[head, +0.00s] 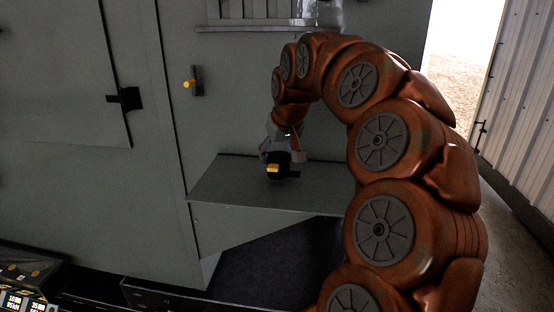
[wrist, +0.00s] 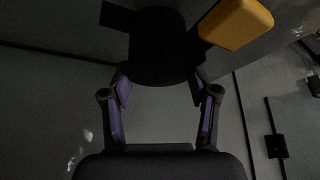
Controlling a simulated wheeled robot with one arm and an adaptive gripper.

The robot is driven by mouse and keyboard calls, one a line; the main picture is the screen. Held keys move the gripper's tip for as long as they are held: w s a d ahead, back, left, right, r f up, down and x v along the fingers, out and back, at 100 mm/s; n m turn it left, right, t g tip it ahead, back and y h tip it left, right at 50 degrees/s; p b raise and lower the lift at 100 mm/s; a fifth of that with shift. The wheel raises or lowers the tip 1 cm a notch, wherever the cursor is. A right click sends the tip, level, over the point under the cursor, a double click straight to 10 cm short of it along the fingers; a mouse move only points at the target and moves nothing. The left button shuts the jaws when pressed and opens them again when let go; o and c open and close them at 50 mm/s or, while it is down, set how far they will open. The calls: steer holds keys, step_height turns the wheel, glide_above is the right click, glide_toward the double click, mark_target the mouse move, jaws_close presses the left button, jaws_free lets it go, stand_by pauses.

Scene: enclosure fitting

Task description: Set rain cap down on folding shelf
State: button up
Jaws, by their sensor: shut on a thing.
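The rain cap (head: 276,172), a dark rounded piece with a yellow patch, is held at the end of my arm. It shows in the wrist view as a black shape (wrist: 158,45) with a yellow-orange block (wrist: 237,23) beside it. My gripper (head: 277,153) is shut on it, with a finger on either side in the wrist view (wrist: 160,88). The folding shelf (head: 225,183) is a flat grey ledge out from the cabinet wall. The cap is over the middle of the shelf; I cannot tell whether it touches. My arm hides the shelf's right end.
The grey cabinet wall (head: 225,110) rises behind the shelf, with a yellow-knobbed latch (head: 190,83) and a black door handle (head: 126,98). A louvre sill (head: 250,27) is above. A box with labels (head: 25,285) is at lower left. A corrugated door (head: 520,110) is at right.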

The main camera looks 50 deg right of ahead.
steer(key=shift+f+p, duration=0.3)
steer(key=shift+f, duration=0.8)
steer(key=o, duration=1.5)
steer(key=b+v, duration=0.2)
steer(key=v, duration=1)
steer(key=shift+s, duration=0.1)
steer(key=shift+a, duration=0.1)
